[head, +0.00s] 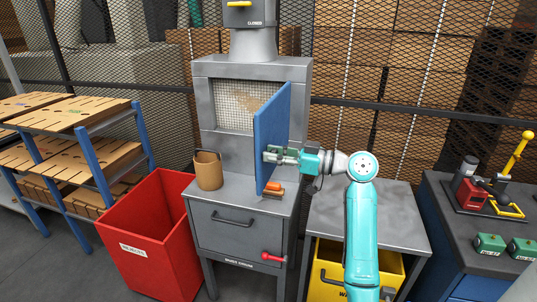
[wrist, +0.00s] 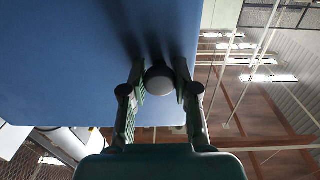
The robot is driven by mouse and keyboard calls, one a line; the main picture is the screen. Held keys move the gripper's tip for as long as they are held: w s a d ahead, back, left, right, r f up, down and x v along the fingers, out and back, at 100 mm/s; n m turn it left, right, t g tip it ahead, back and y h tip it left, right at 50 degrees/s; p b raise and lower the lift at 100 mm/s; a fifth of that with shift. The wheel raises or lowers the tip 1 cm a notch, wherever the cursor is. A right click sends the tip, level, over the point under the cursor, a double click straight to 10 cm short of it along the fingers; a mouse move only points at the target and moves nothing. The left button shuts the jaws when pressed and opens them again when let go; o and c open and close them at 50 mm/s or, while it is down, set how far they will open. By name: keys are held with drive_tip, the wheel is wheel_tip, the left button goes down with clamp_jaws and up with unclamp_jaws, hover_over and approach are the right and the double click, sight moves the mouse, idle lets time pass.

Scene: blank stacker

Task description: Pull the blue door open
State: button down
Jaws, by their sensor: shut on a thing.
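The blue door (head: 270,140) stands swung out from the front of the grey cabinet, and the mesh-backed opening (head: 235,105) shows to its left. In the wrist view the blue door (wrist: 70,60) fills the upper left. A round grey knob (wrist: 159,80) on it sits between my two fingers. My gripper (head: 270,155) reaches the door from the right in the head view. In the wrist view my gripper (wrist: 160,88) is shut on the knob. The knob is hidden by the fingers in the head view.
A red bin (head: 155,235) stands at the left and a yellow bin (head: 335,265) under the grey side table (head: 395,215). A blue bench (head: 455,225) with tools is at the right.

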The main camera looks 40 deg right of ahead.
drive_tip(key=shift+s+d+f+n+g+y, duration=0.1)
drive_tip(key=shift+s+d+n+g+y, duration=0.25)
drive_tip(key=shift+s+d+y, duration=0.4)
drive_tip(key=shift+s+d+n+g+y, duration=0.3)
drive_tip(key=shift+s+d+n, duration=0.2)
drive_tip(key=shift+s, duration=0.4)
drive_tip(key=c, duration=0.9)
unclamp_jaws()
drive_tip(key=shift+o, duration=0.2)
drive_tip(key=v, duration=1.2)
drive_tip(key=shift+d, duration=0.1)
